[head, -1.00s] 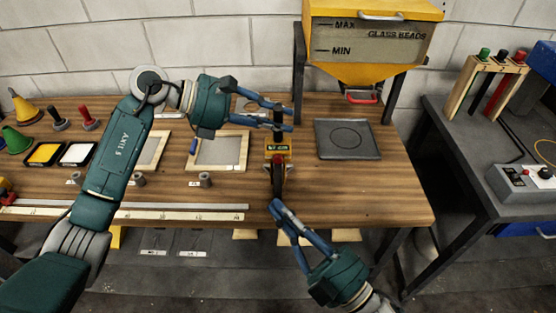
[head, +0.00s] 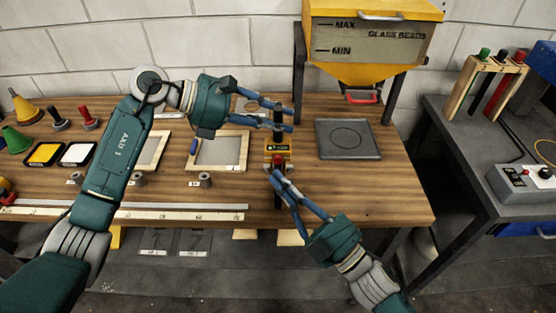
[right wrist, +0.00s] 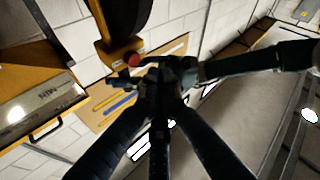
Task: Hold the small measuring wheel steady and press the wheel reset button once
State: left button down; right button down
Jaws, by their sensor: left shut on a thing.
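The small measuring wheel (head: 284,148) stands upright on the bench, with a yellow body, a dark display and a dark handle. A red reset button is on its near side; it shows clearly in the right wrist view (right wrist: 134,60). My left gripper (head: 280,118) is shut on the dark handle above the yellow body. My right gripper (head: 271,171) is shut and empty, its tips just in front of and below the yellow body, close to the button. In the right wrist view the tips (right wrist: 157,75) are beside the button; I cannot tell whether they touch it.
The glass bead hopper (head: 370,48) stands behind on dark legs. A dark square tray (head: 348,153) lies right of the wheel, a framed panel (head: 217,166) left of it. A long ruler (head: 160,213) lies near the front edge. Bare wood is free at the right front.

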jog(key=shift+w, duration=0.85)
jog(key=shift+w, duration=0.1)
dwell(0.8)
jog(key=shift+w, duration=0.35)
jog(key=shift+w, duration=0.4)
dwell(0.7)
jog(key=shift+s, duration=0.85)
jog(key=shift+s, duration=0.1)
jog(key=s, duration=0.4)
jog(key=shift+s, duration=0.4)
